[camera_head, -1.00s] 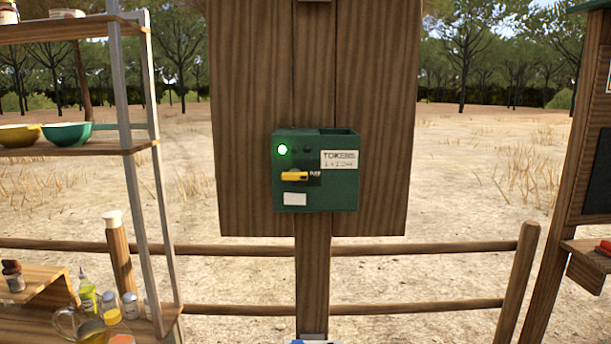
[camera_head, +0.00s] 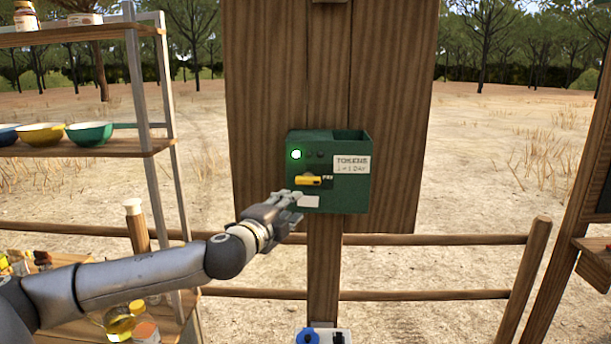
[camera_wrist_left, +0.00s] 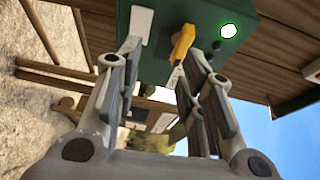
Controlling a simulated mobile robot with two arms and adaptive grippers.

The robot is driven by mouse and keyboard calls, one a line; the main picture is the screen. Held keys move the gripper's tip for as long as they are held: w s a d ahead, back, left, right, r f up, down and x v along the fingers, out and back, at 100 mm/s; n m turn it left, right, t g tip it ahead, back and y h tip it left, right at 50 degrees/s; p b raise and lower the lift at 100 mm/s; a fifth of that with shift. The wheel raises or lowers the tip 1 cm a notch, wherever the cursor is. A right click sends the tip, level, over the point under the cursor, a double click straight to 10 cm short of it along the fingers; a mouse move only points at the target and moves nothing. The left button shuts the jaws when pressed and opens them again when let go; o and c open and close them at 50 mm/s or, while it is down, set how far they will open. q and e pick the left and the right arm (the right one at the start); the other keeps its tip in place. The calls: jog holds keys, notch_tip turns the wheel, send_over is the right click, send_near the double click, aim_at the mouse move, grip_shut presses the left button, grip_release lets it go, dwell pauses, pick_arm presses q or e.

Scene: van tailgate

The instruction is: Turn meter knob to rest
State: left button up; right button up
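The green meter box (camera_head: 352,192) is fixed to a wooden post and board, with a lit green light and a "TOKENS" label. Its yellow knob (camera_head: 309,180) points sideways on the front face, with small lettering at its right end. My left gripper (camera_head: 294,200) is just below and left of the knob, in front of the box. My right gripper is not in view.
A shelf unit (camera_head: 100,150) with bowls, jars and bottles stands at the left, close to my left arm. A wooden rail fence (camera_head: 430,240) runs behind. A blue and white object (camera_head: 325,336) is at the post's foot. The space right of the box is clear.

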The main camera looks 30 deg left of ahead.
aim_at(305, 181)
pick_arm(q)
jog(key=shift+m, duration=0.3)
jog(key=w+r+p, duration=0.1)
jog(key=w, duration=0.1)
jog(key=w+r+p, duration=0.1)
jog(key=w+p, duration=0.1)
jog(key=w+a+r+p, duration=0.1)
jog(key=w+p, duration=0.1)
jog(key=w, duration=0.1)
jog(key=shift+r, duration=0.1)
jog(key=shift+w+a+f+p, duration=0.1)
jog(key=shift+w+p, duration=0.1)
jog(key=shift+w, duration=0.35)
jog(key=shift+w+a+f+p, duration=0.1)
jog(key=shift+w+p, duration=0.05)
jog(key=shift+w, duration=0.35)
jog(key=shift+d, duration=0.1)
jog(key=shift+s+r, duration=0.15)
jog(key=shift+s, duration=0.05)
grip_shut()
